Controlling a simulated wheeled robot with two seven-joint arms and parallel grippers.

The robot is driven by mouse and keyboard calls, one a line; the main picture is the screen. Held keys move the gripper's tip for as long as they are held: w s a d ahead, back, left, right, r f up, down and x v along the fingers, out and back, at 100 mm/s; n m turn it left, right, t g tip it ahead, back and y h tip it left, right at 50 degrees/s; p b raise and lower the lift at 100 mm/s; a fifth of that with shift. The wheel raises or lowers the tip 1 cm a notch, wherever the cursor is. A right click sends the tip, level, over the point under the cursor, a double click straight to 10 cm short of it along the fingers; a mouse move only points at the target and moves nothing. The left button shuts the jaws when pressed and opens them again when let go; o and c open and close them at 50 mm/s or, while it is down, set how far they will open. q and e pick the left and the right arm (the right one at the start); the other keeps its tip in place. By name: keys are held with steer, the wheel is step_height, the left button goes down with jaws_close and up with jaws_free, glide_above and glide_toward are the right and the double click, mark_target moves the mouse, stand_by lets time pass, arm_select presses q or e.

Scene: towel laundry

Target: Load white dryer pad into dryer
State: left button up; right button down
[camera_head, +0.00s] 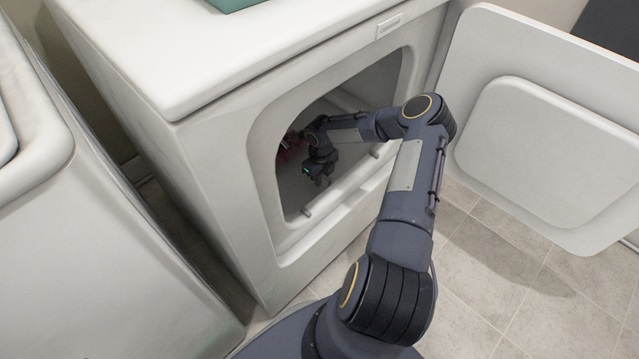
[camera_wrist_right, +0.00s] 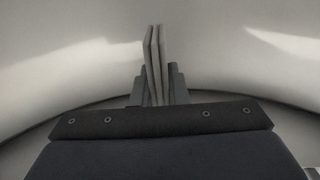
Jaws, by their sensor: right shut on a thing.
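The white dryer (camera_head: 219,186) stands in the middle of the head view with its opening facing right and its door (camera_head: 545,150) swung wide open. My right arm reaches through the opening, and my right gripper (camera_head: 319,178) is inside the drum, low in the opening. In the right wrist view the gripper (camera_wrist_right: 155,90) is shut on the white dryer pad (camera_wrist_right: 155,55), a thin pale piece upright between the two dark fingers. The pad cannot be made out in the head view. My left gripper is not in view.
A reddish item (camera_head: 290,148) lies inside the drum, left of my gripper. A second white machine (camera_head: 80,240) stands at the left. A teal item (camera_head: 232,4) is on the dryer top. Tiled floor (camera_head: 500,260) is clear under the door.

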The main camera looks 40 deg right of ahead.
step_height(320, 180, down, 2)
steer(key=shift+f, duration=0.1)
steer(key=shift+f+b, duration=0.15)
steer(key=shift+b, duration=0.25)
steer(key=c, duration=1.4)
jaws_free()
steer(key=shift+c, duration=0.2)
steer(key=shift+r+p, duration=0.45)
steer(key=shift+r, duration=0.2)
step_height(320, 180, up, 11)
steer(key=p, duration=0.4)
steer(key=shift+r, duration=0.15)
